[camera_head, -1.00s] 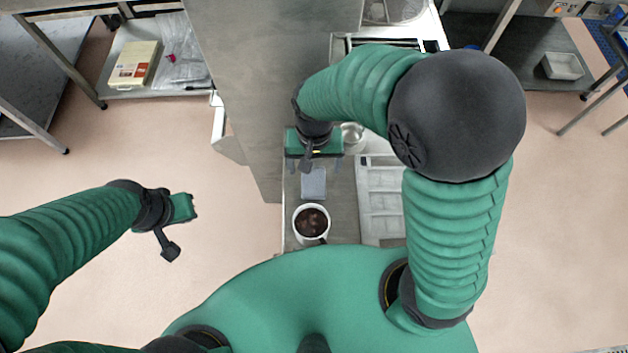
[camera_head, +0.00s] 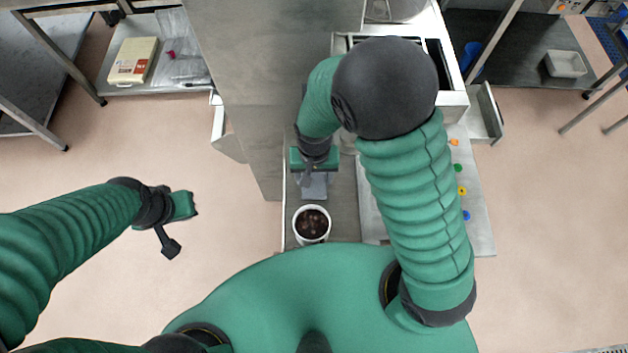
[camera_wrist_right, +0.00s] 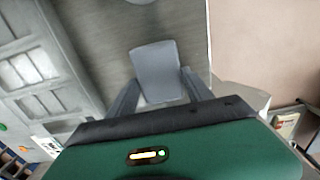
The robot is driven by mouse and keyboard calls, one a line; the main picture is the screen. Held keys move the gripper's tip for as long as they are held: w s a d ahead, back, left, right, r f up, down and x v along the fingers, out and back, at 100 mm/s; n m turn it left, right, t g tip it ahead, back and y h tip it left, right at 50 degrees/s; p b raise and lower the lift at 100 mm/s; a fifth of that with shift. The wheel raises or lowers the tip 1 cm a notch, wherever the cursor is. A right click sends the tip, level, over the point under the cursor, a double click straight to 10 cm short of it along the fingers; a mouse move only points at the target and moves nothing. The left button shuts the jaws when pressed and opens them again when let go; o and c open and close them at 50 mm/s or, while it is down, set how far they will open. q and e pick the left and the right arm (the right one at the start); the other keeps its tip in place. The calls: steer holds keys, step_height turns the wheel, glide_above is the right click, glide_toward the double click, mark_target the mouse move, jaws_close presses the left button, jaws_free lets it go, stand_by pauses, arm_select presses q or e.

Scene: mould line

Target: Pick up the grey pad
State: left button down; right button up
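The grey pad (camera_head: 313,190) is a small flat rectangle on the grey worktop, behind the white pot. My right gripper (camera_head: 314,177) is above the pad's far part and hides some of it. In the right wrist view, the pad (camera_wrist_right: 157,68) lies between and just beyond the fingertips of the right gripper (camera_wrist_right: 160,82). The two fingers are apart, one on each side of the pad's near end; I cannot tell whether they touch it. My left gripper (camera_head: 184,206) is over the floor at the left, away from the worktop; its fingers do not show clearly.
A white pot (camera_head: 311,224) with dark contents stands close in front of the pad. A pale mould tray (camera_wrist_right: 40,75) lies beside the worktop, mostly hidden by my right arm in the head view. A tall grey panel (camera_head: 255,90) stands at the left.

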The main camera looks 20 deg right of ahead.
steer(key=c, duration=0.9)
steer(key=shift+o, duration=0.2)
step_height(320, 180, up, 10)
